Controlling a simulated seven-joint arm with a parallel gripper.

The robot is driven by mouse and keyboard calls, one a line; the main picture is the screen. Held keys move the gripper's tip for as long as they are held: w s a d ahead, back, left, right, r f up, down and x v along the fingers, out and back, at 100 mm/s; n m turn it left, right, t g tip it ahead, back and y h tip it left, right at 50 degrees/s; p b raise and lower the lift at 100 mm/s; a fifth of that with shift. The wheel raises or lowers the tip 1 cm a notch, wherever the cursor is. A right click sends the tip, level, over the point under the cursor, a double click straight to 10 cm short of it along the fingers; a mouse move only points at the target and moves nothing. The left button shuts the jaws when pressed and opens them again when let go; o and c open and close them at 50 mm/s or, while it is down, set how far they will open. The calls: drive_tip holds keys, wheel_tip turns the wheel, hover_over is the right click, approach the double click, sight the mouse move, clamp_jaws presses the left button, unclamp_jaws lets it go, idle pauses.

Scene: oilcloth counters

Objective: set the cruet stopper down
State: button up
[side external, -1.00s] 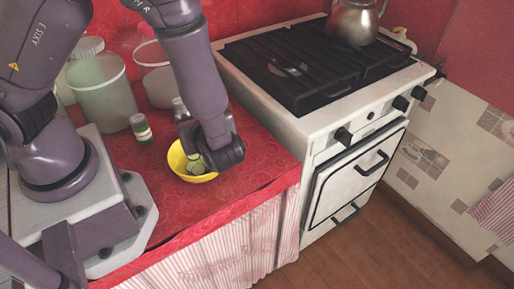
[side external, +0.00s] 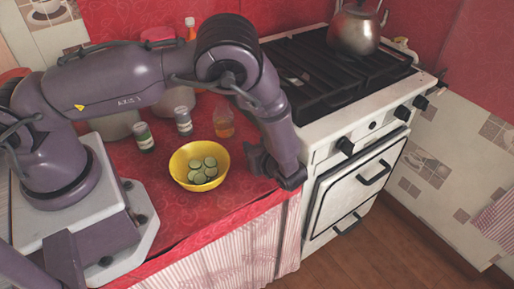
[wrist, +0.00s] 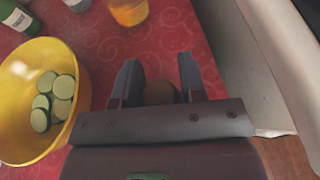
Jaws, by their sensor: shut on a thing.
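My gripper (wrist: 159,70) is shut on a small brown rounded thing, the cruet stopper (wrist: 160,92), which shows between the two fingers in the wrist view. In the side view my gripper (side external: 274,170) points down over the red counter, right of the yellow bowl and close to the stove. The stopper is hidden there. A small bottle of orange liquid, apparently the cruet (side external: 223,121), stands behind the bowl. Its lower part also shows at the top of the wrist view (wrist: 128,12). I cannot tell whether the stopper touches the counter.
The yellow bowl (side external: 176,168) with several green slices is just left of my gripper. Two small bottles (side external: 144,136) (side external: 183,121) stand behind it. The white stove (side external: 320,125) borders the counter on the right. Bare red cloth (wrist: 140,42) lies ahead of the fingers.

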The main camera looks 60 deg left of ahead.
drive_tip(key=shift+f, duration=0.35)
drive_tip(key=shift+f, duration=0.1)
drive_tip(key=o, duration=0.9)
